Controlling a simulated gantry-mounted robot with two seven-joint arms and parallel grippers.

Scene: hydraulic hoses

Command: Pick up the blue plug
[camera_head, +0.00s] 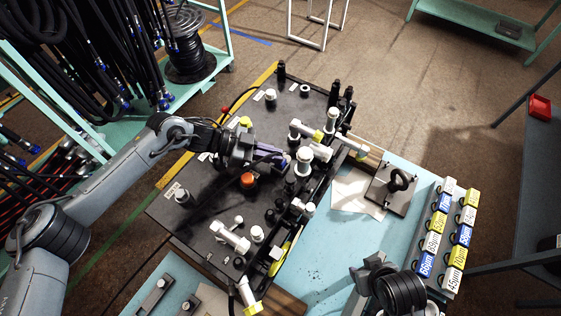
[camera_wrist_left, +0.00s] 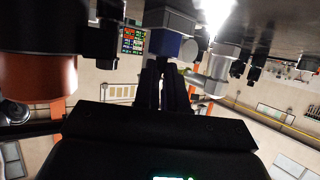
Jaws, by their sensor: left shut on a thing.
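The blue plug (camera_head: 273,151) is on the black panel (camera_head: 215,205) in the head view, mostly hidden by my left gripper. My left gripper (camera_head: 268,158) reaches in from the left and is shut on it. In the left wrist view the blue plug (camera_wrist_left: 168,45) shows at the tips of the two close-set black fingers (camera_wrist_left: 164,72), near the panel surface. I cannot tell whether the plug is still seated in the panel. My right gripper (camera_head: 368,268) is at the bottom right over the light blue bench, apart from the panel; its finger opening is unclear.
An orange-red knob (camera_head: 248,180) stands close below my left gripper. White and black fittings (camera_head: 303,160) crowd the panel to its right. Labelled boxes (camera_head: 443,235) line the right of the light blue bench (camera_head: 330,235). A hose rack (camera_head: 105,60) stands at the upper left.

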